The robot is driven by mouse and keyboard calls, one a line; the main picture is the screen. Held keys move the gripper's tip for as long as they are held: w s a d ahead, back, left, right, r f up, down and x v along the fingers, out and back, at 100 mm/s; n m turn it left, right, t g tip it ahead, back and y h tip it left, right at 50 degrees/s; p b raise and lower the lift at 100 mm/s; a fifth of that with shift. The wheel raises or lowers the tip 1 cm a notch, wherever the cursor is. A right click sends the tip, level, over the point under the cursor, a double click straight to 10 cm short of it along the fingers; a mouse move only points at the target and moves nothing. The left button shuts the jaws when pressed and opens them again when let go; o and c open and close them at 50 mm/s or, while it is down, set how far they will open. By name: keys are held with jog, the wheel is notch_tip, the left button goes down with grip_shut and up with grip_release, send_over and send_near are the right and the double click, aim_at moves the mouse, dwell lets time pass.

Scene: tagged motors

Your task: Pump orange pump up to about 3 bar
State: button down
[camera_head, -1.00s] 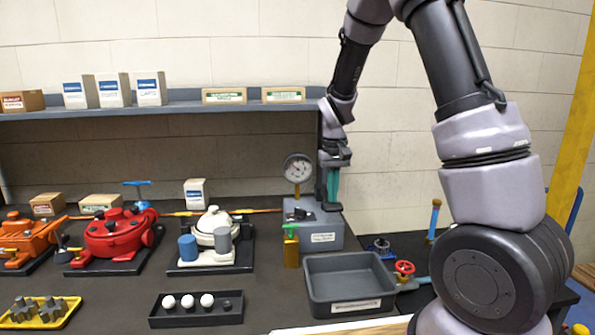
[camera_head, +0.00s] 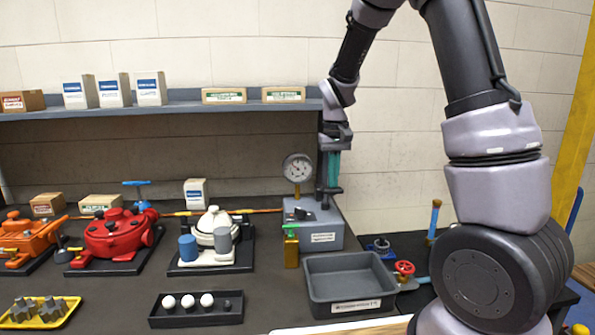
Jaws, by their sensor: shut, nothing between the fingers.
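The orange pump (camera_head: 27,239) stands on a dark base at the far left, partly cut off by the picture edge. A grey pump box (camera_head: 318,237) with a white label stands at the back right of the bench. A round dial gauge (camera_head: 298,168) stands on a brass stem above it; its reading is too small to tell. My gripper (camera_head: 332,184) points down over the box's back right part, shut, beside a dark upright. Teal parts show at its fingers. Whether it touches the upright or a handle cannot be told.
A red pump (camera_head: 118,237) and a white pump (camera_head: 214,228) stand between the orange pump and the box. A grey bin (camera_head: 349,284), a green-topped bottle (camera_head: 291,248) and a red valve wheel (camera_head: 404,267) are near the box. A shelf (camera_head: 190,106) runs above.

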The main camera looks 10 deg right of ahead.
aim_at(333, 193)
jog(key=shift+f, duration=2.4)
jog(key=shift+r, duration=2.4)
jog(key=shift+r, duration=2.5)
